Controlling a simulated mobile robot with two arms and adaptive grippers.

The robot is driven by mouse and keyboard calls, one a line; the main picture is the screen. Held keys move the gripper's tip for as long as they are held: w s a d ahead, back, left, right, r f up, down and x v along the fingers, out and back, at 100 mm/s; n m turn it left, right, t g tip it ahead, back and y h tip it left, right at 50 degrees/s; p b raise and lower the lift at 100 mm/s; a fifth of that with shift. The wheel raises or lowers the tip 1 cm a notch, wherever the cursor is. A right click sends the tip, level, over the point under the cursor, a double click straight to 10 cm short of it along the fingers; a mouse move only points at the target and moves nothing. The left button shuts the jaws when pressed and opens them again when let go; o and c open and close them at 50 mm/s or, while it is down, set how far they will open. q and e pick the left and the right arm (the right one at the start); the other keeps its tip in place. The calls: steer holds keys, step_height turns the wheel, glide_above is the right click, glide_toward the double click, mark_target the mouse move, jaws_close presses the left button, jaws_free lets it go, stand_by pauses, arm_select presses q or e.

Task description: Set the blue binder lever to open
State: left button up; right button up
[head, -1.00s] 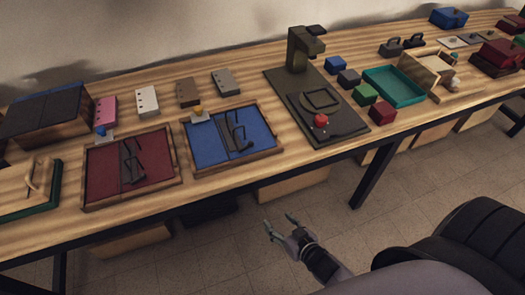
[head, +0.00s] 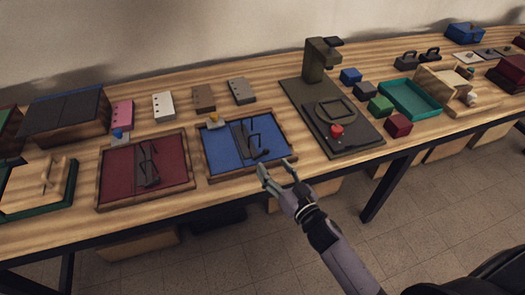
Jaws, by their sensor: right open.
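The blue binder (head: 219,154) lies open in a wooden frame near the table's front edge. Its dark lever mechanism (head: 254,138) stands on the spine strip and right half, with thin curved rods and a dark lower end near the front. A small orange knob on a grey tab (head: 213,119) sits at its back left edge. My right gripper (head: 275,168) is open and empty, just in front of the binder's front right edge, apart from the lever as far as I can tell. My left gripper is not in view.
A similar red binder (head: 119,175) lies to the left. A dark press with a red knob (head: 359,139) stands to the right. Bare table (head: 309,162) shows between binder and press.

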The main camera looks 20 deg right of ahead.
mark_target(262, 154)
steer(key=x, duration=0.7)
steer(key=shift+w, duration=0.15)
steer(key=shift+c, duration=0.4)
